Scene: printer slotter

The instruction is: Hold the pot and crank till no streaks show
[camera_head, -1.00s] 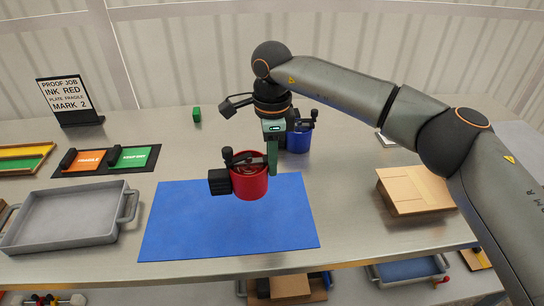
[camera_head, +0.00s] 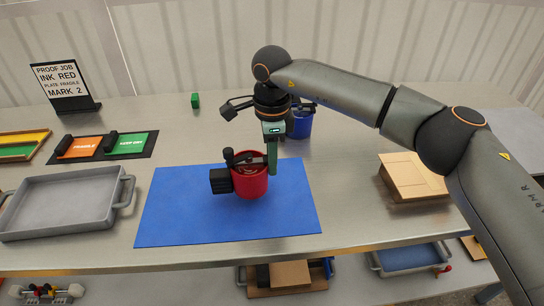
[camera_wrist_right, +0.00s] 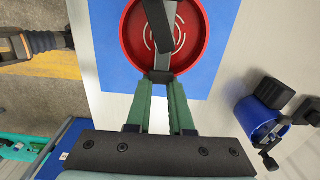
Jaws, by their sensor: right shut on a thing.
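The red pot (camera_head: 252,186) appears over the blue mat (camera_head: 190,215); I cannot tell if it rests on it. It is upright, with a black block on its left side. Its dark crank (camera_head: 250,161) lies across the open top, its knob (camera_head: 229,154) at the left. In the right wrist view, pale curved streaks (camera_wrist_right: 178,42) show inside the pot. My right gripper (camera_head: 272,172), green-fingered, is at the pot's right side. Its fingertips close on a dark piece at the rim (camera_wrist_right: 160,77). My left gripper is out of view.
A blue pot (camera_head: 300,123) stands behind the right gripper. A grey tray (camera_head: 125,193) is at the left, with orange and green cards (camera_head: 127,144) behind it. A cardboard box (camera_head: 412,177) is at the right. A sign (camera_head: 65,82) reads ink red, mark 2.

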